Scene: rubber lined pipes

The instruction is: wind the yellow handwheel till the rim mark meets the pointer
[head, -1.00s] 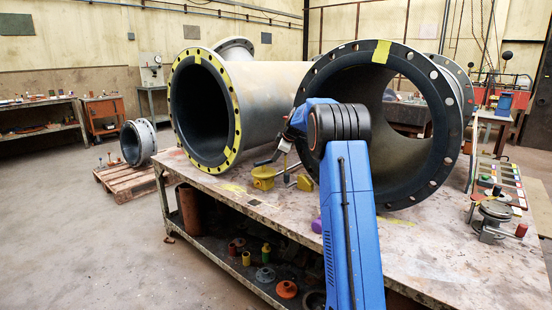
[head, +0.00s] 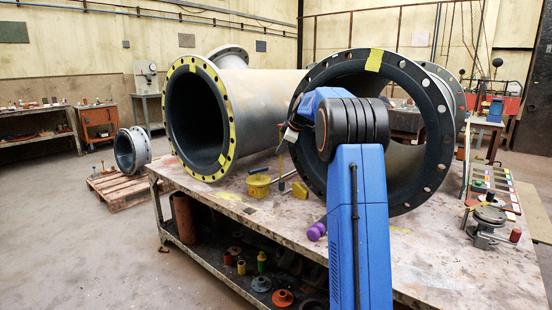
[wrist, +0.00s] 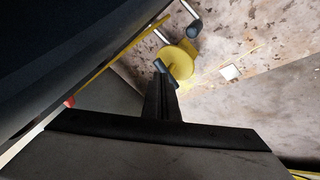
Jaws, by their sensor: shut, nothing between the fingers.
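The yellow handwheel (head: 258,189) is low on the bench top, between the two big pipe mouths in the head view. In the wrist view the yellow disc (wrist: 181,55) shows near the top centre, partly covered by a short dark grey cylinder at its lower left edge. My gripper (wrist: 163,88) is shut and empty; its dark fingers point towards that edge. I cannot tell whether they touch the wheel. The rim mark and pointer cannot be made out.
The yellow-rimmed pipe flange (head: 229,125) stands left and the dark flange (head: 437,110) right, close to my arm. A metal bar with a dark grip (wrist: 194,28) shows beyond the disc.

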